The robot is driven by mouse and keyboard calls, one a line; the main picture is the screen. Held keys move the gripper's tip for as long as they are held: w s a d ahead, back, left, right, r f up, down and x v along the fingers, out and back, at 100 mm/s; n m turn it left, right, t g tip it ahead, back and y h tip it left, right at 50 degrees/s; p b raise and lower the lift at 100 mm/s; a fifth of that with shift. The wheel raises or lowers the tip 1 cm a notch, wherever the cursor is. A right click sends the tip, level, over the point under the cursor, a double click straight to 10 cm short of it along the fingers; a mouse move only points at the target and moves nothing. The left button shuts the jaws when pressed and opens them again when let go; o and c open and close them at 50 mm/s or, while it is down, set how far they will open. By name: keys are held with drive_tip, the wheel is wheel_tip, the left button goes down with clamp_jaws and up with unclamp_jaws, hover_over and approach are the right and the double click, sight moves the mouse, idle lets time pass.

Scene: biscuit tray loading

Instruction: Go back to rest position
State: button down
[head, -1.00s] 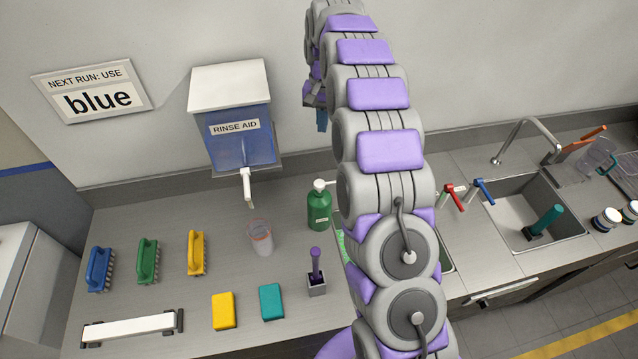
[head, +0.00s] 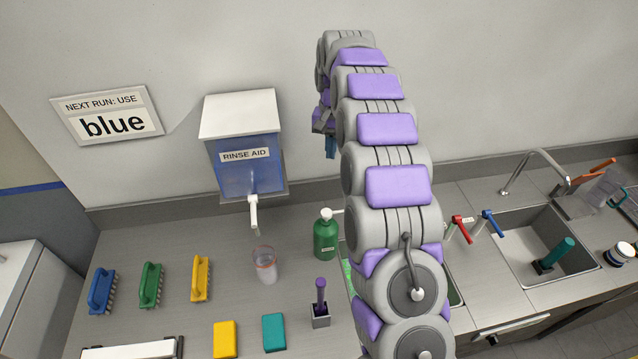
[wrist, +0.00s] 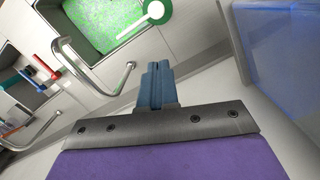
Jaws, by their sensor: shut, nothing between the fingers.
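My gripper (head: 330,147) is raised against the wall, to the right of the rinse aid dispenser and above the counter. In the wrist view my gripper (wrist: 154,84) shows its blue fingers pressed together, with nothing between them. The purple and grey arm hides part of the counter and most of a sink basin behind it.
The blue rinse aid dispenser (head: 245,165) hangs on the wall over a clear cup (head: 265,266). A green bottle (head: 326,235), blue, green and yellow brushes (head: 201,278), and sponges (head: 225,339) stand on the counter. A tap (wrist: 112,80) and green-bottomed basin (wrist: 100,22) are near my gripper.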

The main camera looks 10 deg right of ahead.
drive_tip(key=s+f+n+b, duration=0.1)
drive_tip(key=s+f+b, duration=0.3)
drive_tip(key=s, duration=1.1)
drive_tip(key=s+a+f+n+b, duration=0.1)
drive_tip(key=s+f+b, duration=0.4)
drive_tip(key=s, duration=1.1)
drive_tip(key=s+f+n+b, duration=0.2)
drive_tip(key=s+b, duration=0.6)
drive_tip(key=s, duration=0.8)
wheel_tip(320, 180, down, 2)
drive_tip(key=shift+a+f+g, duration=0.25)
drive_tip(key=shift+g, duration=0.05)
